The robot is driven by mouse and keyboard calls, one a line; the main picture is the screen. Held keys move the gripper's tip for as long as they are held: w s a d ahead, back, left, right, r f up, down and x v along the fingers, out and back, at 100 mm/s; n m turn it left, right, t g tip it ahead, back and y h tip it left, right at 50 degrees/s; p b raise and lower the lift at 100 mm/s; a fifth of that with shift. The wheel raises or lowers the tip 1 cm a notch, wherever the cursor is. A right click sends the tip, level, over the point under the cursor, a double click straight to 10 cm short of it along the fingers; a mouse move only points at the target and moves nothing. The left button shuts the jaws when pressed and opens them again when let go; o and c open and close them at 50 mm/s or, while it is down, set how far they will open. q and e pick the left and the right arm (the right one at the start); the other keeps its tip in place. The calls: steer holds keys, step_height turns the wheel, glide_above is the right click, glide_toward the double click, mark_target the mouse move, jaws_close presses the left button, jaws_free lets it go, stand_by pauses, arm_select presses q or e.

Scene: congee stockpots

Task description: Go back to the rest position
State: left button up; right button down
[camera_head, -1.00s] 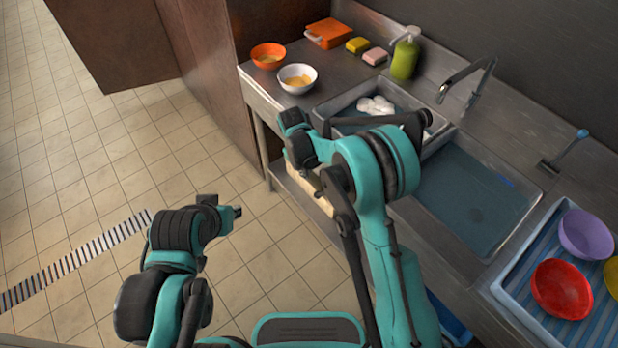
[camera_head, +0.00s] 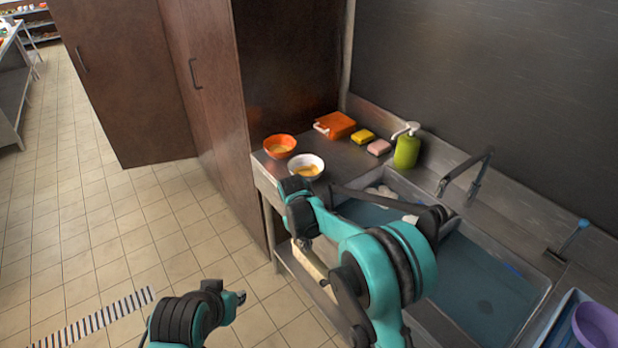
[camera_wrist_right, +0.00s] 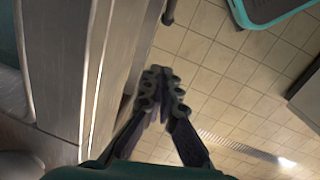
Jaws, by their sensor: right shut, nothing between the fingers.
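My right gripper (camera_wrist_right: 160,78) is shut and empty in the right wrist view, its fingertips together. It points down over the tiled floor beside the metal edge of the counter. In the head view my right arm is bent in front of the sink, and its fingers are hard to make out below the wrist. My left arm is at the bottom left of the head view, over the floor; its fingers do not show.
The metal counter (camera_head: 343,158) holds an orange bowl (camera_head: 280,146), a white bowl (camera_head: 307,167), an orange box (camera_head: 336,125), two sponges and a green soap bottle (camera_head: 406,151). The water-filled sink (camera_head: 480,280) lies right. Tall brown cabinets (camera_head: 200,80) stand behind. Floor at left is clear.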

steer(key=s+d+r+m+t+y, duration=0.1)
steer(key=s+d+r+m, duration=0.1)
steer(key=s+d+r, duration=0.4)
steer(key=s+d+r+m+t, duration=0.2)
steer(key=s+d+r, duration=0.3)
steer(key=r, duration=0.4)
steer(key=s+d+m+t, duration=0.3)
steer(key=s+d+m, duration=0.2)
steer(key=s+d, duration=0.4)
steer(key=s, duration=0.5)
steer(key=shift+s+t, duration=0.2)
steer(key=shift+t, duration=0.1)
steer(key=shift+f, duration=0.1)
stand_by(2.4)
